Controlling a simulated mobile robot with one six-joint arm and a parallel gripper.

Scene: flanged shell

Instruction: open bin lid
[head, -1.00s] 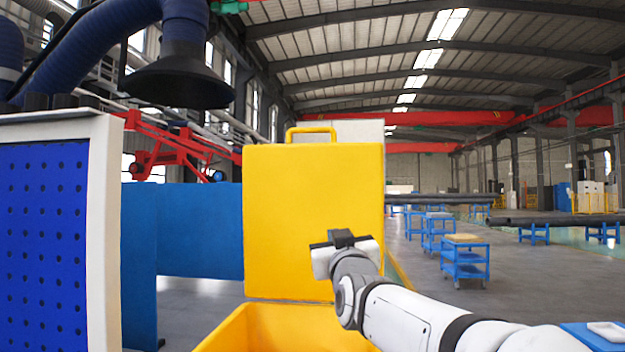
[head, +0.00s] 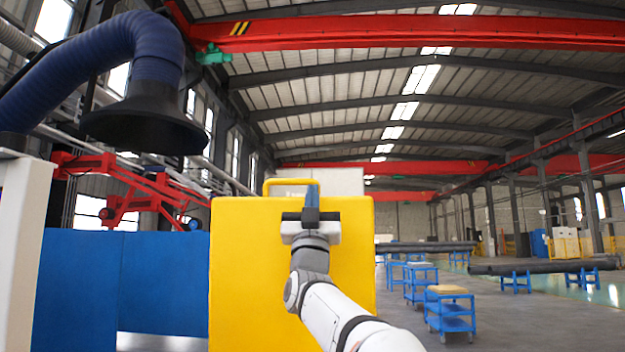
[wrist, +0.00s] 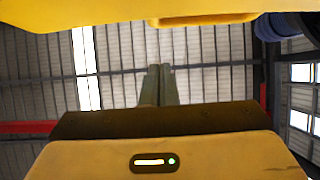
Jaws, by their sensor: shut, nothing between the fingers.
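The yellow bin lid (head: 245,270) stands upright in the head view, its broad face toward me. Its loop handle (head: 272,186) is on the top edge. My gripper (head: 311,194) is in front of the lid's upper right part, fingers pointing up and overlapping the handle's right side in the picture. In the wrist view the two fingers (wrist: 160,84) are together with nothing between them. The lid's yellow edge (wrist: 90,14) and the handle (wrist: 205,19) cross the top of that view, apart from the fingertips. The bin's body is out of view.
A blue panel (head: 165,285) stands left of the lid, with a pale cabinet edge (head: 22,250) farther left. A dark extraction hood (head: 145,120) hangs at upper left. Blue carts (head: 450,312) stand on the open floor to the right.

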